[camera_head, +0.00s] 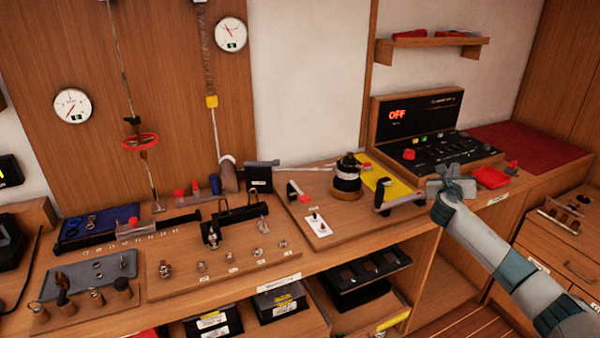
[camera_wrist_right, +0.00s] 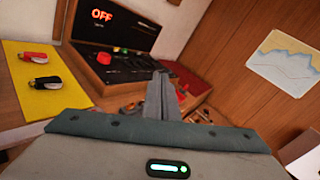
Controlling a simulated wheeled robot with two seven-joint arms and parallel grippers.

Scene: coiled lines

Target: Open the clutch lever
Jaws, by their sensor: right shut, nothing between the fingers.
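A black block with a grey bar-like top (camera_head: 260,172) stands at the back of the bench, left of the black winch drum (camera_head: 347,178), with a pale line running between them. It looks like the clutch with its lever, lying roughly flat; I cannot tell for sure whether it is shut. A smaller red-tipped lever (camera_head: 297,190) stands on the board between them. My right gripper (camera_head: 449,172) is shut and empty, well to the right of these, in front of the black OFF panel; its fingers also show in the wrist view (camera_wrist_right: 163,90). My left gripper is not in view.
Wooden boards with fittings fill the bench's left side.

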